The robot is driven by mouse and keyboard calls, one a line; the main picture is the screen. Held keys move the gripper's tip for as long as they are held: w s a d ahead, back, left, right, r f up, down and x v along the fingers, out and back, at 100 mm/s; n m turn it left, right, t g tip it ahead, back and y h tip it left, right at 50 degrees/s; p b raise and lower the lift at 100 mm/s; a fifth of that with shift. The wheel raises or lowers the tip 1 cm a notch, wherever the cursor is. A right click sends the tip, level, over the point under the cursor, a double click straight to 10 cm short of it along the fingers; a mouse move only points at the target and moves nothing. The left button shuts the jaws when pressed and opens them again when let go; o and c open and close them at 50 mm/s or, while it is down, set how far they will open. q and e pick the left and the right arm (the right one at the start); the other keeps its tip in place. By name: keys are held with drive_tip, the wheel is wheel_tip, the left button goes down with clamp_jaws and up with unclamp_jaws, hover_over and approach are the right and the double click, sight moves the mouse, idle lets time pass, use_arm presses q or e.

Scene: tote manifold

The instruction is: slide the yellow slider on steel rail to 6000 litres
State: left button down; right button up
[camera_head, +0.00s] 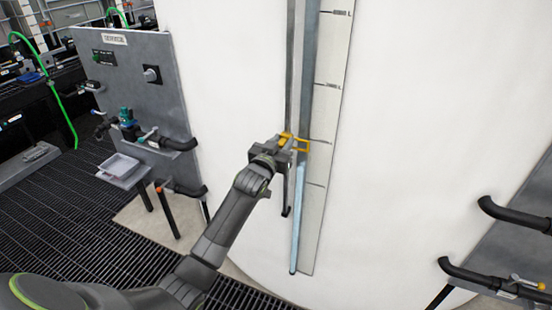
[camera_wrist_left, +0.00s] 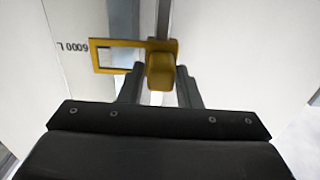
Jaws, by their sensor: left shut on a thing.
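The yellow slider (camera_head: 302,148) sits on the steel rail (camera_head: 290,70) on the front of the white tank. My left gripper (camera_head: 284,143) is shut on the slider's knob. In the left wrist view the yellow slider (camera_wrist_left: 162,68) stands between the two dark fingers (camera_wrist_left: 161,85). Its rectangular frame reaches over the scale strip, close beside an upside-down "6000 L" mark (camera_wrist_left: 73,48). The scale (camera_head: 327,100) runs beside the rail in the head view; its labels there are too small to read surely. My right gripper is not in view.
A pale blue sight tube (camera_head: 298,215) runs down beside the scale. A grey panel (camera_head: 130,70) with valves and a small tray (camera_head: 120,167) stands at the left. Black pipes (camera_head: 510,215) jut out at the right. The tank face (camera_head: 430,90) right of the scale is clear.

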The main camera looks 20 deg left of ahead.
use_arm(q)
drive_tip(key=shift+r, duration=0.3)
drive_tip(key=c, duration=1.2)
unclamp_jaws()
drive_tip(key=shift+c, duration=0.2)
drive_tip(key=shift+f, duration=0.1)
drive_tip(key=shift+s+f, duration=0.1)
drive_tip(key=shift+s, duration=0.3)
drive_tip(key=s+b, duration=0.4)
drive_tip(key=s, duration=1.2)
drive_tip(key=shift+s, duration=0.3)
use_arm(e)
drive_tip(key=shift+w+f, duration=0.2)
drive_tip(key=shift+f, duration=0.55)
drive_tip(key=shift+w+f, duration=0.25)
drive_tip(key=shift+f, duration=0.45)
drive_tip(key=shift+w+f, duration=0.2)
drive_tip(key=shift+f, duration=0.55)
